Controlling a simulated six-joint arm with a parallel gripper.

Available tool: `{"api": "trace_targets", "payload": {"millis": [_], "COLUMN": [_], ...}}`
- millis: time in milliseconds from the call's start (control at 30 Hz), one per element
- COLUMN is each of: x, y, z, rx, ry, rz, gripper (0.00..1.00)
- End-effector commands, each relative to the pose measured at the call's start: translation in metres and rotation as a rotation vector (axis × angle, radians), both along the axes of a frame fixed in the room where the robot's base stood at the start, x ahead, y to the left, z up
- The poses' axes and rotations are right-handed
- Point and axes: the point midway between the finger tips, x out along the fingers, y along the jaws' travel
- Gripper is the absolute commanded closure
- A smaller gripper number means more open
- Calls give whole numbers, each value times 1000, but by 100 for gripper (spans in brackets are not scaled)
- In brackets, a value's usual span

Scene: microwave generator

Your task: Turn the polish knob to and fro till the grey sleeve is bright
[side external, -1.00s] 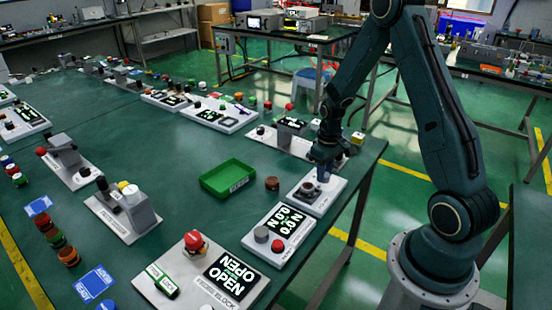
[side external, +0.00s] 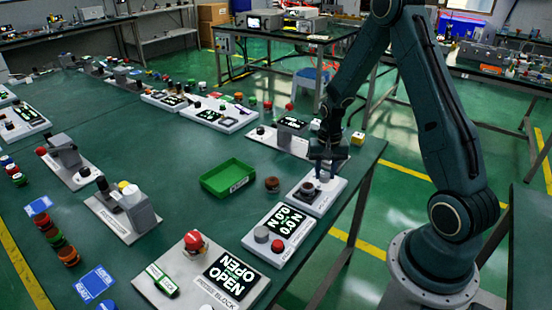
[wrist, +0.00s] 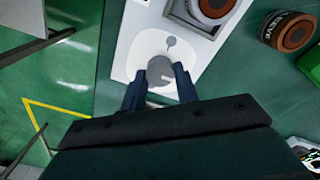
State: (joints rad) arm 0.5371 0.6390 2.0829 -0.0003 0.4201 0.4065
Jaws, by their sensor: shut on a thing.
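My gripper (side external: 324,172) is lowered over the white polish station (side external: 326,203) at the table's right edge. In the wrist view its two fingers (wrist: 161,82) are shut on the round grey polish knob (wrist: 160,70), one finger on each side. A pale line shows on the knob's top. In the side view this sleeve (side external: 308,188) looks small and dark. I cannot tell how bright its surface is.
A loose brown-and-dark round piece (wrist: 288,31) marked with sleeve lettering lies beside the station. A green tray (side external: 228,178) stands left of it. A station with a display and red button (side external: 278,246) is in front, and another plate (side external: 262,134) lies behind. Bare table lies left of the tray.

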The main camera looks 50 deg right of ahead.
Motion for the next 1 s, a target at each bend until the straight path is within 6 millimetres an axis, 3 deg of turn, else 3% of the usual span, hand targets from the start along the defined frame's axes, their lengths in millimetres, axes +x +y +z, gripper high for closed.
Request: {"api": "trace_targets", "payload": {"millis": [533, 567, 667, 1000], "x": [1, 1, 0, 0], "y": [-1, -1, -1, 0], "z": [0, 0, 0, 1], "rx": [-2, -2, -1, -1], "ry": [-3, -3, -2, -1], "rz": [-37, -37, -37, -36], "gripper": [92, 66, 48, 48]}}
